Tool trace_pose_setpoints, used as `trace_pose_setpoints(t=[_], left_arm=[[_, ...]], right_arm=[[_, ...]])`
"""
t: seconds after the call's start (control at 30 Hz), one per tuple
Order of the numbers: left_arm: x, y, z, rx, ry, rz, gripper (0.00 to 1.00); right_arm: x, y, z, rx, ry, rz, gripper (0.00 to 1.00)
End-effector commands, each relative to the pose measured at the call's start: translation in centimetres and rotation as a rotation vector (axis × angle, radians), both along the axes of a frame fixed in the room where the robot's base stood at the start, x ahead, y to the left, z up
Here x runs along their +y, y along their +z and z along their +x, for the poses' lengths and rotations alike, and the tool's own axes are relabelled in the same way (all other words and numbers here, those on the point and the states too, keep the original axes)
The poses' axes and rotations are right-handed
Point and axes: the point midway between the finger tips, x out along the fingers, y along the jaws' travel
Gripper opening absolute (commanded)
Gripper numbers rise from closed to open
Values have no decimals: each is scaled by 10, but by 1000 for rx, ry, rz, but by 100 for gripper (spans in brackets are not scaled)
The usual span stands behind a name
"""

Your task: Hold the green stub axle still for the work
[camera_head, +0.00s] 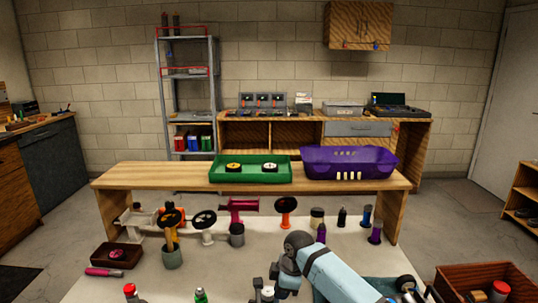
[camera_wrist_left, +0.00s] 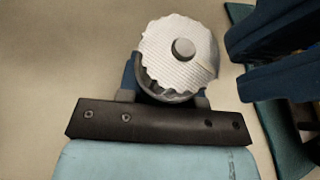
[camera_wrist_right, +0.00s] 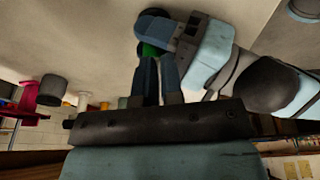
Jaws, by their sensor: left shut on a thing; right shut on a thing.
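The green stub axle (camera_wrist_right: 150,49) shows only as a small green patch in the right wrist view, at the fingers of my left gripper (camera_wrist_right: 158,28). In the left wrist view a silver serrated disc with a grey knob (camera_wrist_left: 182,48) sits at the left fingers and hides what is beneath. My left gripper is shut on the axle. My right gripper (camera_head: 274,284) is low in the head view. Its dark blue fingers (camera_wrist_right: 157,65) are nearly together, tips close to the green patch. What they hold is too small to make out.
A wooden shelf over the table carries a green tray (camera_head: 250,181) and a purple basket (camera_head: 350,170). Pillars, bottles and a pink stand (camera_head: 240,205) crowd beneath it. A brown box (camera_head: 470,280) stands at right.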

Motion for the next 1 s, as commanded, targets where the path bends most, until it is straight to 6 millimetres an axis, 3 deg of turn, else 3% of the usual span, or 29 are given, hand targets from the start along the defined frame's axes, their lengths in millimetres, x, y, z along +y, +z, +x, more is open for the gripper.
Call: trace_pose_setpoints(t=[0.03,0.3,0.7,1.0], left_arm=[[-4,4,1,-9,-6,-5,7],[-4,5,2,-10,-4,-6,8],[-1,3,1,-4,-1,-3,7],[-1,1,0,-3,-1,-1,7]], right_arm=[[1,-10,-7,17,6,-4,0],[-7,-8,-8,16,5,-6,0],[-6,42,-7,8,3,-3,0],[-6,57,-7,7,3,-2,0]])
